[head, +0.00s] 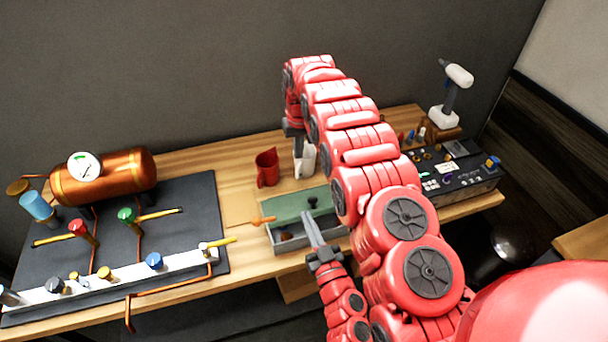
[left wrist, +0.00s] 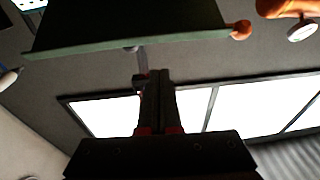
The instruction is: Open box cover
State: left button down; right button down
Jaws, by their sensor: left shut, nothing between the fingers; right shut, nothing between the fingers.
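The grey box (head: 290,246) stands near the front of the wooden table, with a green cover (head: 290,207) over its back part. A gap shows at the box's front left, with something brown inside. A black knob (head: 312,201) is on the cover. My left gripper (head: 308,216) is shut and empty, its tips at the cover's front edge; I cannot tell whether they touch. In the left wrist view its shut fingers (left wrist: 160,78) point towards the green cover (left wrist: 130,38). My right gripper (head: 297,145) is shut and empty, above the white cup (head: 305,163) behind the box.
An orange piece (head: 262,221) is at the box's left edge. The black board with the copper boiler (head: 105,177) fills the left. A control panel (head: 460,177) is at right. My right arm hides the middle right.

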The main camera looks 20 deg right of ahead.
pick_arm(q)
jog(key=w+d+r+h, duration=0.1)
jog(key=w+d+r, duration=0.1)
jog(key=w, duration=1.1)
jog(key=shift+w+d+m+g, duration=0.25)
jog(key=shift+w+m+g, duration=0.05)
jog(key=shift+m, duration=0.1)
pick_arm(e)
jog(key=shift+w+f, duration=0.1)
dwell(0.9)
jog(key=c, duration=0.6)
grip_release()
